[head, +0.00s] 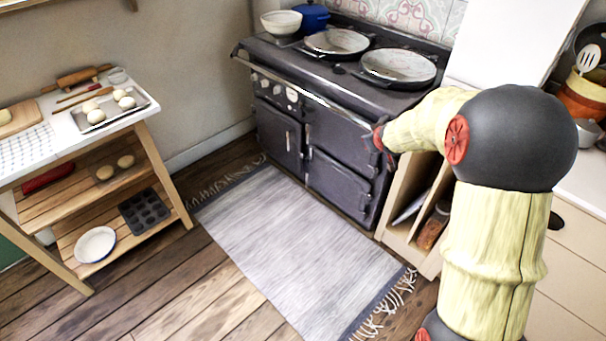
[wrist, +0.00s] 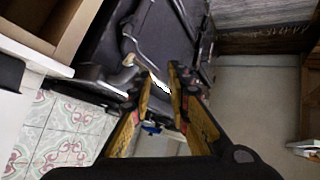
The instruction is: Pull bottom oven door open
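The dark range cooker (head: 330,130) stands against the back wall, with its front doors closed. The bottom oven door (head: 338,183) is at the lower right of the front, below another dark door (head: 340,138). A small pale handle (head: 310,152) shows near its upper left edge. My gripper, mostly hidden by my arm in the head view, is by the cooker's right front corner, high beside the upper door. In the wrist view my gripper (wrist: 162,74) has two fingers apart with nothing held between them. The dark cooker front (wrist: 165,40) lies beyond the fingertips.
A silver rail (head: 315,90) runs along the cooker's front top edge. An open wooden cabinet (head: 412,205) adjoins the cooker on the right. A grey fringed rug (head: 290,245) covers clear floor before it. A wooden worktable (head: 150,150) stands at the left.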

